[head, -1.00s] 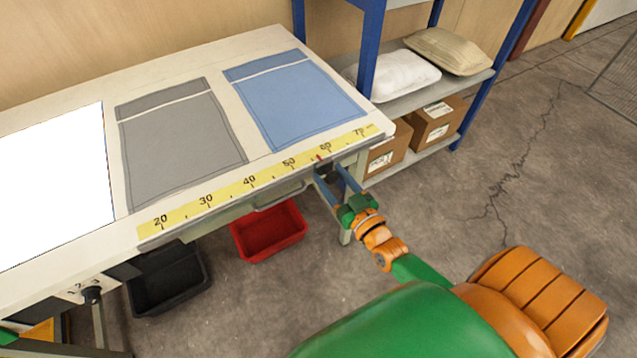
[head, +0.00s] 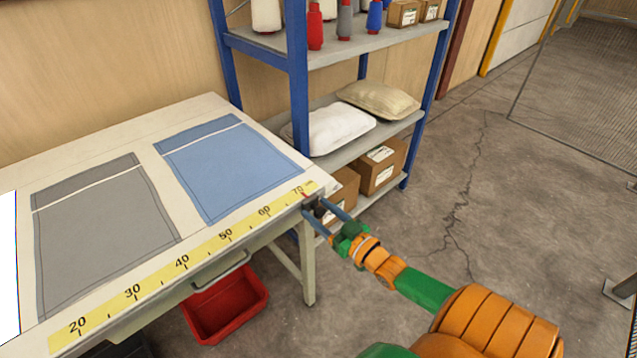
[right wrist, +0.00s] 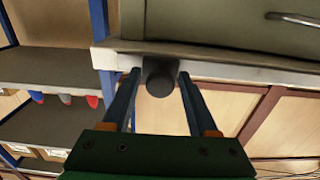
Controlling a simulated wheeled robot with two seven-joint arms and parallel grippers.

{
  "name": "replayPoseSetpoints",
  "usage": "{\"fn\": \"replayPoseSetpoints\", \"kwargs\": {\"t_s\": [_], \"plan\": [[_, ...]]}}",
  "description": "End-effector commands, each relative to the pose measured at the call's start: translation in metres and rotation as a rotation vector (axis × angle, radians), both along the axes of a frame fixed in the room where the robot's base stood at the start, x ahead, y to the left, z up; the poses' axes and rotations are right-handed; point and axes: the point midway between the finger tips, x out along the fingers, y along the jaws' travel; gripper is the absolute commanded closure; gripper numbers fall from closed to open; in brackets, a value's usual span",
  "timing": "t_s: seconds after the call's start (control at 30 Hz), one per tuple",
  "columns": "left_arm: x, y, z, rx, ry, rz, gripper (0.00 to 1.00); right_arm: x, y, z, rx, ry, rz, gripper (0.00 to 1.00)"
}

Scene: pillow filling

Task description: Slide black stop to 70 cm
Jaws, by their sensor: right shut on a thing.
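The black stop (head: 318,206) sits on the front edge of the table, close to its right corner. Its small red pointer (head: 304,195) is at the 70 mark of the yellow scale (head: 207,244). My right gripper (head: 314,212) is at the stop from the front, its blue fingers on either side of it. In the right wrist view the stop's round dark knob (right wrist: 160,80) sits between the two fingers of my right gripper (right wrist: 158,85), under the table edge. The gripper is shut on it. My left gripper is not in view.
A blue-framed shelf (head: 298,80) with pillows, boxes and spools stands behind the table's right end. Grey (head: 100,225) and blue (head: 232,168) covers lie on the table. A red bin (head: 228,305) is below. The floor at right is open.

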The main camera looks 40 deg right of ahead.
Motion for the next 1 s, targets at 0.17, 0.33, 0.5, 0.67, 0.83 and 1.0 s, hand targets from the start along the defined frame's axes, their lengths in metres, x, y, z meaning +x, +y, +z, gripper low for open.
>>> {"fn": "replayPoseSetpoints", "kwargs": {"t_s": [0.17, 0.33, 0.5, 0.67, 0.83, 1.0], "plan": [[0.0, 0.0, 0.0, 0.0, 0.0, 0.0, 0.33, 0.001, -0.002, 0.002, -0.004, -0.002, -0.004, 0.35], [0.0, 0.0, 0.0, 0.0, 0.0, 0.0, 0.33, 0.0, -0.002, 0.001, -0.004, -0.002, -0.003, 0.32], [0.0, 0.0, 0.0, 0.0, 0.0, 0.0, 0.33, 0.0, -0.001, 0.001, -0.003, -0.001, -0.003, 0.32], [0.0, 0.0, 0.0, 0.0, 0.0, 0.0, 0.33, 0.0, -0.001, 0.001, -0.003, -0.001, -0.002, 0.32], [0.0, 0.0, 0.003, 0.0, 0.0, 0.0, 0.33, -0.016, -0.001, 0.0, -0.002, 0.005, -0.002, 0.32], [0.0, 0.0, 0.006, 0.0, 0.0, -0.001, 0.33, -0.053, -0.002, 0.0, -0.003, 0.004, -0.003, 0.32]]}}
